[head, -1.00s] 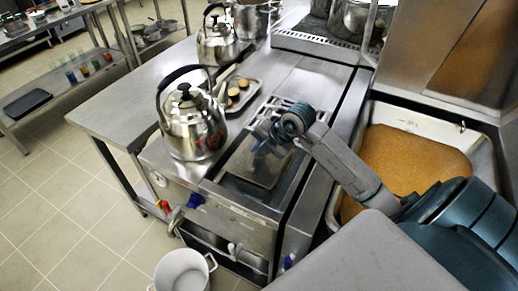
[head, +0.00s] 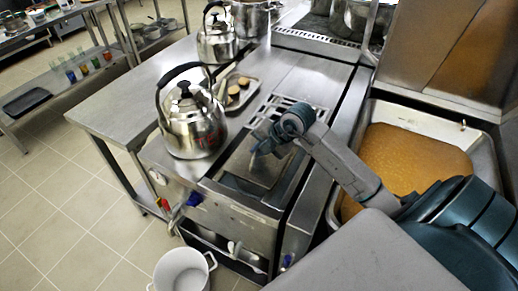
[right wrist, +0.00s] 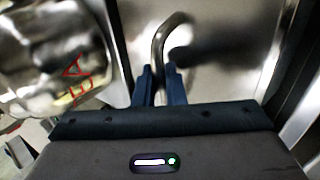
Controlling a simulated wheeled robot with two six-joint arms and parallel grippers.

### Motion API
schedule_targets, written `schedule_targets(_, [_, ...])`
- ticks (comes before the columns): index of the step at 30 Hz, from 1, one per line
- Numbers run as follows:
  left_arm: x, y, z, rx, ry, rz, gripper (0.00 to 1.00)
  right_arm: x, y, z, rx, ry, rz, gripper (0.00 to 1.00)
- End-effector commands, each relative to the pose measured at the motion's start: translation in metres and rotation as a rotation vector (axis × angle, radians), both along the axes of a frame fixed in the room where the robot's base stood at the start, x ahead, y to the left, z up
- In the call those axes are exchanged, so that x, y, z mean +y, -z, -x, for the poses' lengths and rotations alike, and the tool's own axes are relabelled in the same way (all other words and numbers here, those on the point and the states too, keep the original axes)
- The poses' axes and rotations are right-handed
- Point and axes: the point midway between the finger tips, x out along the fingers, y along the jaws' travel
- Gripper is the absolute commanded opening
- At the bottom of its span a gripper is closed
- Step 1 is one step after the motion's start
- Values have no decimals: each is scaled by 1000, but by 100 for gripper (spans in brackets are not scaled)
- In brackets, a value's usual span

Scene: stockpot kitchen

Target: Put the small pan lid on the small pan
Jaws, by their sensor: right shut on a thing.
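The small pan lid (head: 252,166) looks like a flat rectangular metal plate in the head view. It lies over or just above the small pan (head: 238,193), a rectangular well sunk in the steel counter unit. A strip of the well shows along the lid's near side. I cannot tell whether the lid touches the pan's rim. My right gripper (head: 262,147) is above the lid, shut on its curved metal handle, which shows between the fingers in the right wrist view (right wrist: 163,42). My left gripper is out of view.
A shiny kettle (head: 192,125) stands close to the left of the small pan, with another kettle (head: 217,42) behind. A tray (head: 250,99) with round brown pieces lies behind it. A large pan (head: 482,150) with orange-brown contents is at the right. A white pot (head: 183,272) is below.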

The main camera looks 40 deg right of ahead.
Motion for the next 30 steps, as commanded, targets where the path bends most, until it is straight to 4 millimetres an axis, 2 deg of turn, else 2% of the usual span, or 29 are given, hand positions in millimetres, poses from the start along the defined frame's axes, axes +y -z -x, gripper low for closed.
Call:
schedule_targets(4, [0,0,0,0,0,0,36,0,0,0,-1,0,0,0])
schedule_targets(5, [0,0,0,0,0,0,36,0,0,0,-1,0,0,14])
schedule_targets(6, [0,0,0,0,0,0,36,0,0,0,-1,0,0,22])
schedule_targets(8, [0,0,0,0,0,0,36,0,0,0,-1,0,0,34])
schedule_targets(9, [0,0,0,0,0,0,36,0,0,0,-1,0,0,36])
schedule_targets(20, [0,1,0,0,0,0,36,-1,-3,2,-1,-1,2,36])
schedule_targets(30, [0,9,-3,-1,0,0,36,-14,-39,23,-2,-1,7,36])
